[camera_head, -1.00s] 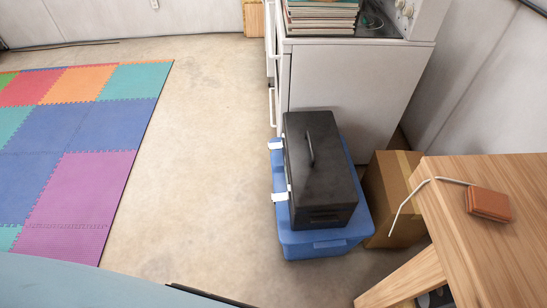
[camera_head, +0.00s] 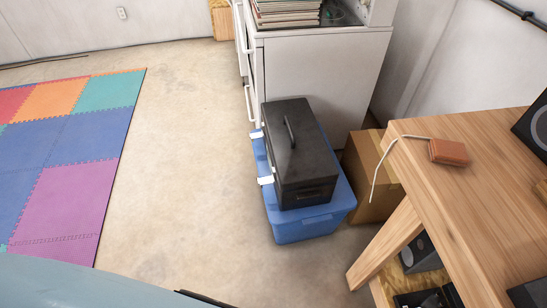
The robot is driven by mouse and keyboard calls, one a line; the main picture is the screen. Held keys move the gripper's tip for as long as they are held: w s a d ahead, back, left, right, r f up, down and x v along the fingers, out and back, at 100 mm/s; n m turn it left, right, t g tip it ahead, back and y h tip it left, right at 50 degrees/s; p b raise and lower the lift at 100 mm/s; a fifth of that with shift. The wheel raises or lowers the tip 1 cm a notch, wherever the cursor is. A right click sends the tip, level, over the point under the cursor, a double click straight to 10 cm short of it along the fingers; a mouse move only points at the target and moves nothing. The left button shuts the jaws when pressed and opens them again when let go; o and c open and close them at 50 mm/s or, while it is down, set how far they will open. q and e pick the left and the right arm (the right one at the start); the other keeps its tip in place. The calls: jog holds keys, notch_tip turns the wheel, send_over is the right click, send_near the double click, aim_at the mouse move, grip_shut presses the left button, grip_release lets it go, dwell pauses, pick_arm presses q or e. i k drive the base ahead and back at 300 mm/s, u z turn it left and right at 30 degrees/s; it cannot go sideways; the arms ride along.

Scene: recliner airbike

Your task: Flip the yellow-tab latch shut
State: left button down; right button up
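No yellow-tab latch can be made out in this view. A black case (camera_head: 300,160) with a dark handle on its lid lies on top of a blue bin (camera_head: 306,222). White clips (camera_head: 265,181) show on the left side of the bin. Neither of my grippers is in view, so I cannot see whether they are open or shut.
A white cabinet (camera_head: 322,85) stands behind the bin. A cardboard box (camera_head: 370,200) is between the bin and a wooden table (camera_head: 500,200), which carries a brown wallet-like item (camera_head: 450,152). Coloured foam mats (camera_head: 75,200) lie at left. Bare floor (camera_head: 180,150) is clear between.

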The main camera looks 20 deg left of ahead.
aim_at(253, 136)
jog(key=z, duration=0.45)
jog(key=k, duration=0.95)
jog(key=u, duration=0.15)
jog(key=i, duration=0.5)
jog(key=u, duration=0.75)
jog(key=i, duration=1.1)
jog(key=z, duration=0.6)
